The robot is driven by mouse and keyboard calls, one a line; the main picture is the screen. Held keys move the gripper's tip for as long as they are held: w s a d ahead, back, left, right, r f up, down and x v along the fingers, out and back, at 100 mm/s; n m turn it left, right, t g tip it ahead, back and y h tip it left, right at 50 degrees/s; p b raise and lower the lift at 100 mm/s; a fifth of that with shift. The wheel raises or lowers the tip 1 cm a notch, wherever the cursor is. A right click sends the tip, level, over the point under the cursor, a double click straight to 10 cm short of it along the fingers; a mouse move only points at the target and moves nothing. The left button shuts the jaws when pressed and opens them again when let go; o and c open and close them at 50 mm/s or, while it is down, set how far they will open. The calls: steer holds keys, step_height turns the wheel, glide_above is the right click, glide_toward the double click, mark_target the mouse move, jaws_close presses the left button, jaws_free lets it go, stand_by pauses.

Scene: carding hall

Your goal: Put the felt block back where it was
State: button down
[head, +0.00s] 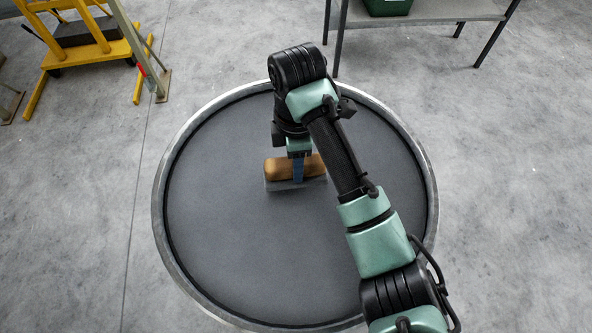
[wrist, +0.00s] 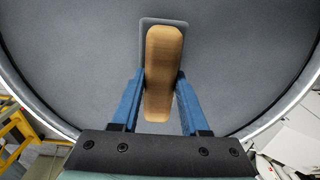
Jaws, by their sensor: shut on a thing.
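The felt block (head: 276,168) has a long rounded brown grip on top and a grey layer under it. My gripper (head: 297,178) is shut on it, with the blue fingers pointing down near the middle of the round dark grey top (head: 225,235). In the wrist view the brown grip of the felt block (wrist: 164,55) runs lengthwise between the two blue fingers of my gripper (wrist: 162,78). Its grey layer shows past the far end. I cannot tell whether the block touches the surface below. One finger hides part of the block in the head view.
A raised metal rim (head: 160,190) runs around the round top, which looks otherwise bare. A grey table (head: 430,12) with a green bin (head: 388,6) stands at the back right. A yellow cart (head: 95,55) and a post stand at the back left.

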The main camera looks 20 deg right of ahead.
steer(key=shift+f+p, duration=0.5)
steer(key=shift+f, duration=1.4)
steer(key=shift+c, duration=2)
jaws_free()
steer(key=shift+w+d, duration=0.1)
steer(key=shift+r, duration=0.1)
